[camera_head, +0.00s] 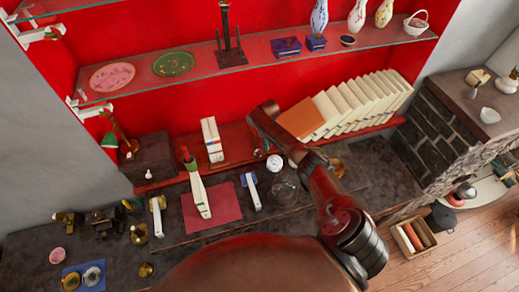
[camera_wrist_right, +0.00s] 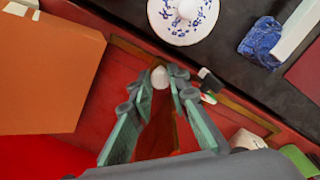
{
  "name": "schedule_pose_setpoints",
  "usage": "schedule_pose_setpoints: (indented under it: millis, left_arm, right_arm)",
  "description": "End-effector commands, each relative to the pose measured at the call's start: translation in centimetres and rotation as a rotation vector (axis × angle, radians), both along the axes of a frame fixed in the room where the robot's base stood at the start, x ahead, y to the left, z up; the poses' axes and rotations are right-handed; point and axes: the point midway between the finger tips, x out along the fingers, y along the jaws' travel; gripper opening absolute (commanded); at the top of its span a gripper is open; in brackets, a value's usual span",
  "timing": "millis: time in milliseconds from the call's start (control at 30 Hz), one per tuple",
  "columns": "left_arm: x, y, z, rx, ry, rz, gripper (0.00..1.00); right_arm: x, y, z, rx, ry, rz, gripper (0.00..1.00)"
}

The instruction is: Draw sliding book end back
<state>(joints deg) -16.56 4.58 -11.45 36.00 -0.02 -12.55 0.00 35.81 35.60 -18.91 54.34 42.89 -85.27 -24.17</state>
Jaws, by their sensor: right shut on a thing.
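The sliding book end (camera_wrist_right: 158,138) seems to be the reddish-brown wooden piece with a small white knob (camera_wrist_right: 160,77) in the right wrist view. My right gripper (camera_wrist_right: 161,84) is closed on this knob, its green fingers on both sides. In the head view my right arm (camera_head: 325,190) reaches to the red lower shelf, just left of the orange book (camera_head: 300,118). The arm hides the book end and fingertips there. The orange book also shows at the left of the wrist view (camera_wrist_right: 45,75), apart from the fingers. My left gripper is not in view.
A row of leaning cream books (camera_head: 360,100) stands right of the orange one. A blue-patterned white lid (camera_wrist_right: 182,16) lies close by. The glass shelf (camera_head: 270,65) above carries plates and vases.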

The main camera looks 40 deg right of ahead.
Motion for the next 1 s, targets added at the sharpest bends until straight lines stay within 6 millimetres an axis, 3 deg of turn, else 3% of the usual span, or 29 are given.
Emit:
schedule_pose_setpoints:
  millis: [100,233,667,700,1000]
  left_arm:
    - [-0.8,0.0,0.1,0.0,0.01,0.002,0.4]
    - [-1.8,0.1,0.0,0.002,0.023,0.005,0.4]
    - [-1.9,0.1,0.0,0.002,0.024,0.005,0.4]
    - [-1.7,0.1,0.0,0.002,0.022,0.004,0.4]
    - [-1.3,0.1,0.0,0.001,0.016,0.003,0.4]
  right_arm:
    - [-0.6,-2.0,0.1,-0.003,0.0,-0.001,0.0]
    - [-1.0,-3.0,0.0,-0.001,-0.002,-0.001,0.0]
    - [-1.2,-3.6,0.0,0.0,-0.004,-0.003,0.0]
    - [-1.2,-3.6,0.0,0.0,-0.004,-0.003,0.18]
    - [-1.2,-3.6,0.0,-0.001,-0.003,-0.003,0.34]
